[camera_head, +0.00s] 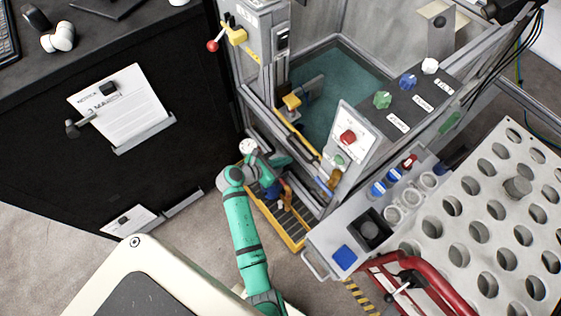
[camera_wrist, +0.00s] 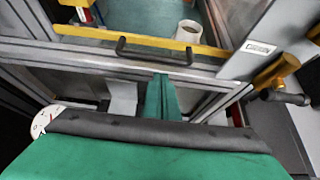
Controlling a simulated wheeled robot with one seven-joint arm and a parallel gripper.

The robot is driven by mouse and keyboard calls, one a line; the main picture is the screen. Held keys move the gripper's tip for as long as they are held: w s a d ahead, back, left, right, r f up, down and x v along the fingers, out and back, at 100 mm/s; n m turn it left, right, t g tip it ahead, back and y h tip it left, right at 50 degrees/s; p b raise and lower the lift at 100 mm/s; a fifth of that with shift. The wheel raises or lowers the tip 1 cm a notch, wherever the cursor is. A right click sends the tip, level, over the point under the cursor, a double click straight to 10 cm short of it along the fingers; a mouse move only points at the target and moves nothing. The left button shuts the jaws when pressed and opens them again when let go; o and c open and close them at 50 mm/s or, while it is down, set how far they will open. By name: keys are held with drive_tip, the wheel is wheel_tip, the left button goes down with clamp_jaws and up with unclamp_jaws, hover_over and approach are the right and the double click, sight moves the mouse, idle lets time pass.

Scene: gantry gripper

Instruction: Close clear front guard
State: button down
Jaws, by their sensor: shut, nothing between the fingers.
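The clear front guard's metal frame (camera_wrist: 200,73) crosses the wrist view, with a black bar handle (camera_wrist: 155,50) on its top rail. A yellow strip (camera_wrist: 95,34) runs just behind the handle. My gripper (camera_wrist: 163,82) is shut and empty, its green fingers together just below the handle; I cannot tell whether they touch the frame. In the head view my green arm reaches up to the front of the gantry cell, and my wrist hides part of the cell's lower front. The yellow strip (camera_head: 296,133) also shows there, below the cell's opening.
A yellow-edged slatted tray (camera_head: 294,228) lies below the cell's front. A control panel with a red button (camera_head: 348,137) stands right of the opening. A perforated grey table (camera_head: 470,215) and red tubing (camera_head: 430,285) are at right. A black cabinet (camera_head: 170,170) stands at left.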

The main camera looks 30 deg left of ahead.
drive_tip(key=x, duration=0.5)
drive_tip(key=shift+w+d+f, duration=0.1)
drive_tip(key=shift+w+f, duration=0.05)
drive_tip(key=shift+w, duration=0.1)
